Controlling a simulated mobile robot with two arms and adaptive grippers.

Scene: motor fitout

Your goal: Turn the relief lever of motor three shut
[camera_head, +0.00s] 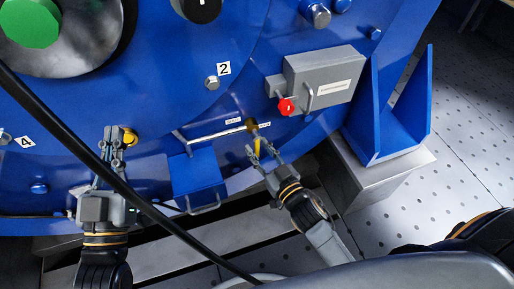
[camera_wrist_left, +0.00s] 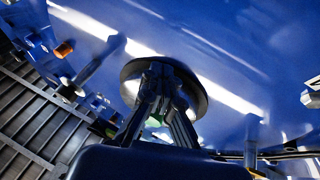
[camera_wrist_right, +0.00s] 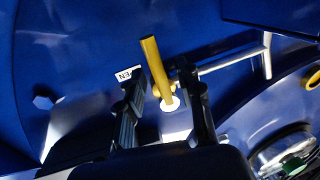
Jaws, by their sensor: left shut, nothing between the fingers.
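The relief lever is a yellow handle (camera_head: 257,147) hanging down from a brass valve (camera_head: 251,125) at the right end of a thin silver pipe. My right gripper (camera_head: 265,157) is open at the lever's lower end. In the right wrist view the yellow lever (camera_wrist_right: 151,66) shows between the spread fingers (camera_wrist_right: 166,100); I cannot tell whether they touch it. My left gripper (camera_head: 114,134) is shut and empty beside a yellow knob (camera_head: 130,137).
A grey box (camera_head: 325,72) with a red knob (camera_head: 286,107) is mounted above and right of the lever. A blue bracket (camera_head: 198,178) projects below the pipe. A black cable (camera_head: 75,150) crosses in front of my left arm. Perforated floor (camera_head: 465,150) is clear at right.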

